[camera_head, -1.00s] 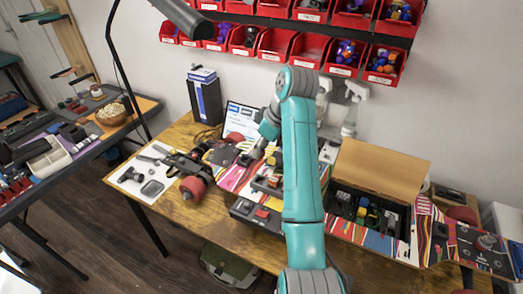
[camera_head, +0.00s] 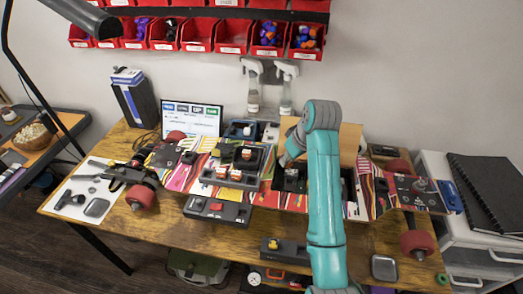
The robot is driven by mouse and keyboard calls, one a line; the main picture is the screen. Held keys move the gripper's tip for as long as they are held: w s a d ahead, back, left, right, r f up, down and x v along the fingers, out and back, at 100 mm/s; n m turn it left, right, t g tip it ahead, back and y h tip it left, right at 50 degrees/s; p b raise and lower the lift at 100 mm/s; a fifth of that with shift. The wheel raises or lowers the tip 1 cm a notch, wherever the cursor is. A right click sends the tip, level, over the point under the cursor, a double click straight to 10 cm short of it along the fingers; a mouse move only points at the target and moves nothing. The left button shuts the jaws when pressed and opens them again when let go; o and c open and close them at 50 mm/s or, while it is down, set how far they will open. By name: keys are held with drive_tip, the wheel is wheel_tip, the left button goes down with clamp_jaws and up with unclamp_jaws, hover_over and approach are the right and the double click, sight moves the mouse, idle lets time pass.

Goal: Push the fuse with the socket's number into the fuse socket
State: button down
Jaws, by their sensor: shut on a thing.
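My gripper (camera_head: 286,160) is at the end of my teal arm, partly hidden by it, at the left edge of the open compartment in the striped board. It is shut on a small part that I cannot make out. A dark panel (camera_head: 210,172) on the board to its left carries several small blocks: red (camera_head: 246,154), white and orange. A dark module with a red button (camera_head: 215,207) lies at the board's front edge. Another with a yellow button (camera_head: 271,243) lies nearer the front. I cannot read any numbers or tell which opening is the fuse socket.
The striped board with red wheels (camera_head: 145,196) spans the wooden table (camera_head: 170,236). A tablet (camera_head: 192,118) and spray bottles (camera_head: 254,88) stand behind. Red bins (camera_head: 198,37) hang above. A white drawer unit (camera_head: 475,230) stands right. Bare table shows at front left.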

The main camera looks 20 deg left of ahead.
drive_tip(key=shift+m, duration=0.3)
drive_tip(key=shift+w+d+f, duration=0.1)
drive_tip(key=shift+d+f, duration=0.15)
drive_tip(key=shift+f, duration=0.75)
drive_tip(key=shift+w+d+f, duration=0.1)
drive_tip(key=shift+d+f, duration=0.15)
drive_tip(key=shift+f, duration=0.7)
drive_tip(key=shift+w+d+f, duration=0.1)
drive_tip(key=shift+d+f, duration=0.15)
drive_tip(key=shift+f, duration=0.75)
drive_tip(key=shift+f, duration=1)
idle(0.8)
drive_tip(key=c, duration=0.7)
unclamp_jaws()
drive_tip(key=shift+o, duration=0.2)
drive_tip(key=shift+r, duration=1.65)
